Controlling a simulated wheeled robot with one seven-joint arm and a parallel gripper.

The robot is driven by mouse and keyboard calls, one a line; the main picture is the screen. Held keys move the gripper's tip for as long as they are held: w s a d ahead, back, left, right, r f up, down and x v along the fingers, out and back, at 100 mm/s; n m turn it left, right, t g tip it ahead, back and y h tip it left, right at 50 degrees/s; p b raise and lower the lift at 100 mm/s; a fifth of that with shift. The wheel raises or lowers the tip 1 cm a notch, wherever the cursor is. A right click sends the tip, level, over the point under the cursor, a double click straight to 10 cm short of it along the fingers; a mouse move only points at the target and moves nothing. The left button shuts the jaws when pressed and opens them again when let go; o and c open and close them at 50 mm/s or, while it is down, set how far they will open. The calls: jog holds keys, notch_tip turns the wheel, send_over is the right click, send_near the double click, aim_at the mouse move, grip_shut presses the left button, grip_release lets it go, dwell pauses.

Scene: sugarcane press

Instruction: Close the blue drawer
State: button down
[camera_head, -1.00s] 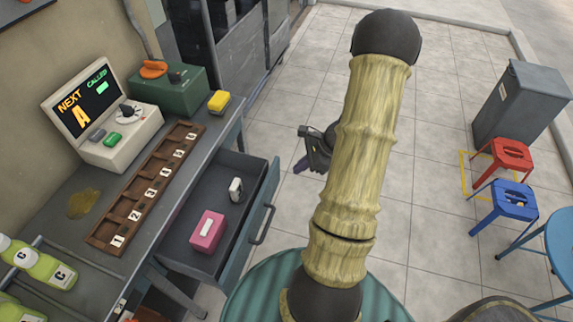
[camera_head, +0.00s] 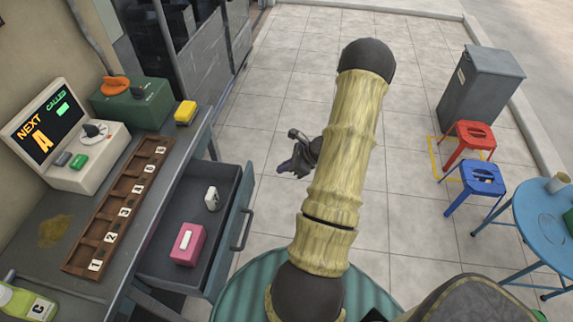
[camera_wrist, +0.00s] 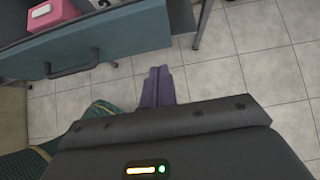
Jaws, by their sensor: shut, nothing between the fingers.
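The blue drawer (camera_head: 236,222) is pulled out from under the grey counter on the left in the head view. Its front panel with a dark bar handle (camera_head: 241,230) faces right. In the wrist view the drawer front (camera_wrist: 110,40) and handle (camera_wrist: 82,66) are at the upper left. A pink box (camera_head: 188,244) and a small white item (camera_head: 212,198) lie inside the drawer. My gripper (camera_head: 285,168) is to the right of the drawer's far corner, apart from it. Its purple fingers (camera_wrist: 157,88) are shut and empty in the wrist view, over the floor beyond the drawer front.
The counter (camera_head: 60,215) holds a display console (camera_head: 65,135), a green box (camera_head: 132,105), a yellow block (camera_head: 185,112) and a numbered wooden rack (camera_head: 115,215). Red (camera_head: 473,137) and blue (camera_head: 480,180) stools and a blue table (camera_head: 550,225) stand at right. The tiled floor between is clear.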

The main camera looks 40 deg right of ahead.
aim_at(252, 176)
jog(key=w+a+f, duration=0.1)
jog(key=w, duration=0.1)
jog(key=w+a+f, duration=0.1)
jog(key=a+f, duration=0.1)
jog(key=w+a+f, duration=0.1)
jog(key=w, duration=0.1)
jog(key=shift+w+a+f, duration=0.15)
jog(key=shift+w+a, duration=0.05)
jog(key=shift+w, duration=0.1)
jog(key=shift+w+a, duration=0.4)
jog(key=shift+w, duration=0.1)
jog(key=shift+w, duration=0.1)
